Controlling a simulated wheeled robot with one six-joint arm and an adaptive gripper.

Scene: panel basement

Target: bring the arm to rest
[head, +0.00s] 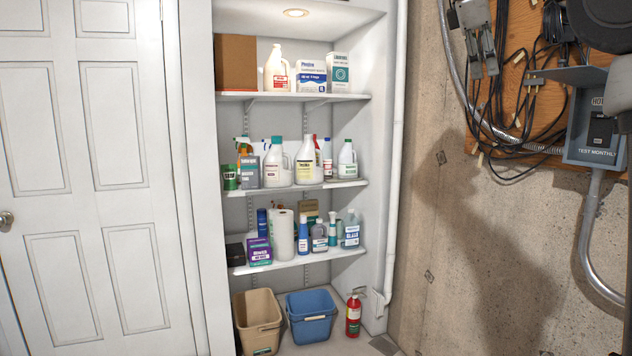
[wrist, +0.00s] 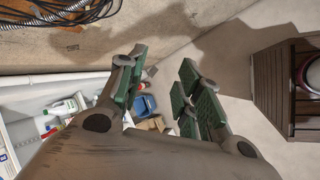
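My gripper (wrist: 158,92) shows in the wrist view with its green-padded fingers spread apart. It is open, and nothing is between the fingers. Behind the gap, far off, are the blue bin (wrist: 146,103) and part of the tan bin. In the head view, a dark part of my arm (head: 604,22) shows at the upper right edge, beside the electrical box. The gripper's fingers are not visible in the head view.
Shelves (head: 300,187) with bottles and boxes stand in an alcove. A tan bin (head: 258,318), blue bin (head: 312,315) and fire extinguisher (head: 354,313) are on the floor. A grey switch box (head: 592,125) and cables (head: 500,90) hang right. A white door (head: 95,180) is left.

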